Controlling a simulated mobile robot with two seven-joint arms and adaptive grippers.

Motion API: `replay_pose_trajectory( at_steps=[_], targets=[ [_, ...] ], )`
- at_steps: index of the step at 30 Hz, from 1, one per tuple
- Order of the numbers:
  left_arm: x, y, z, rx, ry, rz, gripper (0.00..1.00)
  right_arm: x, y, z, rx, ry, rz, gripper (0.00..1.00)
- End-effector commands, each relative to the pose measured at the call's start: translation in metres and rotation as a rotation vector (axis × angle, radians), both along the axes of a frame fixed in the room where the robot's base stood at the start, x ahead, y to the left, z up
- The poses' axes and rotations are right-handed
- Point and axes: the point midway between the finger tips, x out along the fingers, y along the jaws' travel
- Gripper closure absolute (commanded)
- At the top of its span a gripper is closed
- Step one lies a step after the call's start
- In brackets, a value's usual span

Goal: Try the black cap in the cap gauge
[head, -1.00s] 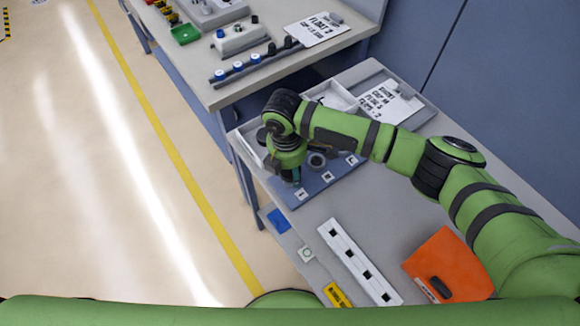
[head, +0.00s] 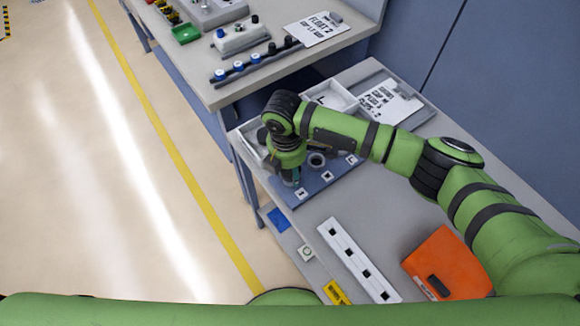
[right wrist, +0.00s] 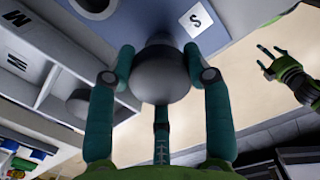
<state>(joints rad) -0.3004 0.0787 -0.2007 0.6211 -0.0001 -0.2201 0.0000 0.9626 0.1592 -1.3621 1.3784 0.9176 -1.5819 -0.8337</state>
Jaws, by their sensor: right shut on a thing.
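My right gripper (head: 291,178) is at the left end of the blue cap gauge plate (head: 318,187) in the head view. In the right wrist view its teal fingers (right wrist: 164,72) are shut on a round dark cap (right wrist: 163,82). The cap is close to the gauge's S label (right wrist: 196,18); I cannot tell whether it touches the gauge, as the gripper and cap hide the spot. A grey ring (head: 317,160) stands at the gauge's middle position. My left gripper (right wrist: 273,54) appears open and empty in the right wrist view, away from the gauge.
A sorting tray (head: 249,142) with compartments is beside and behind the gauge; a round grey cap (right wrist: 78,103) lies in it. A sign board (head: 388,101) lies behind. A white strip with square holes (head: 357,258) and an orange case (head: 448,262) are nearer, with clear bench between.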

Motion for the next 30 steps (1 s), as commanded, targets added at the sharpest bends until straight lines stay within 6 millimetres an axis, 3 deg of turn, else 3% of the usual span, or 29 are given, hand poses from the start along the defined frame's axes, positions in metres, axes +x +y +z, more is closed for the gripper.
replay_pose_trajectory(
  at_steps=[30],
  targets=[
    [-0.0003,0.0009,0.0042,0.001,0.001,0.001,0.26,0.0,0.0002,-0.0022,0.0,0.0,0.0,0.72]
  ],
)
